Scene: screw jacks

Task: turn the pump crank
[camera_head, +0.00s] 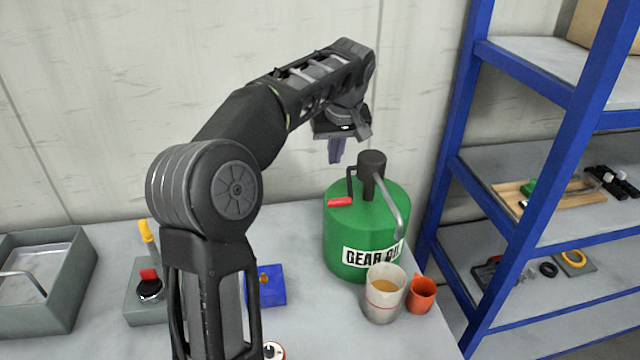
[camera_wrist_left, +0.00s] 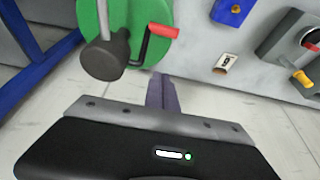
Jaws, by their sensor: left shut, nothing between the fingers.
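A green gear oil drum (camera_head: 345,240) stands upright at the right end of the table. A dark pump head (camera_head: 371,163) with a bent grey spout rises from its top. The pump crank is a dark bent rod with a red handle (camera_head: 340,202) that points left. In the left wrist view the red crank handle (camera_wrist_left: 163,30) is near the top, beside the pump head (camera_wrist_left: 104,57). My left gripper (camera_head: 336,158) is shut and empty, above and behind the drum, apart from the crank. Its fingers also show in the left wrist view (camera_wrist_left: 161,92). My right gripper is out of view.
A beaker with amber liquid (camera_head: 383,295) and an orange cup (camera_head: 421,294) stand in front of the drum. A grey tray (camera_head: 75,300), a switch box (camera_head: 147,304) and a blue block (camera_head: 270,286) are on the left. A blue shelf rack (camera_head: 530,180) stands close on the right.

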